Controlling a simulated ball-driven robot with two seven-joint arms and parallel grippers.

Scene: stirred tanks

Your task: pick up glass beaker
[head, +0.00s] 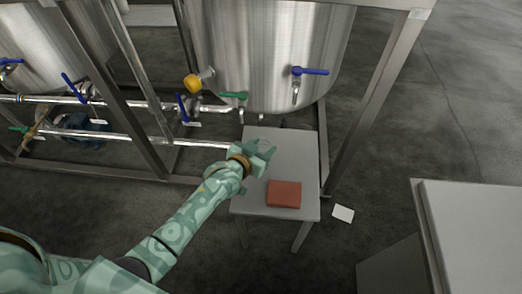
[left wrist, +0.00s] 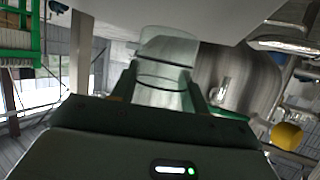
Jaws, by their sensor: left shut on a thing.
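The glass beaker (left wrist: 165,75) is clear and shows between the two fingers of my left gripper (left wrist: 157,90) in the left wrist view. In the head view the left gripper (head: 262,154) is over the back left part of a small grey table (head: 295,150), shut on the beaker, which is small and hard to make out there. I cannot tell whether the beaker touches the table top. My right gripper is in neither view.
A red-brown block (head: 284,194) lies on the table in front of the gripper. A steel tank (head: 270,50) with blue-handled (head: 310,71) and green-handled valves stands behind, framed by metal posts (head: 375,95). A grey cabinet (head: 475,225) stands at the right. A white sheet (head: 343,213) lies on the floor.

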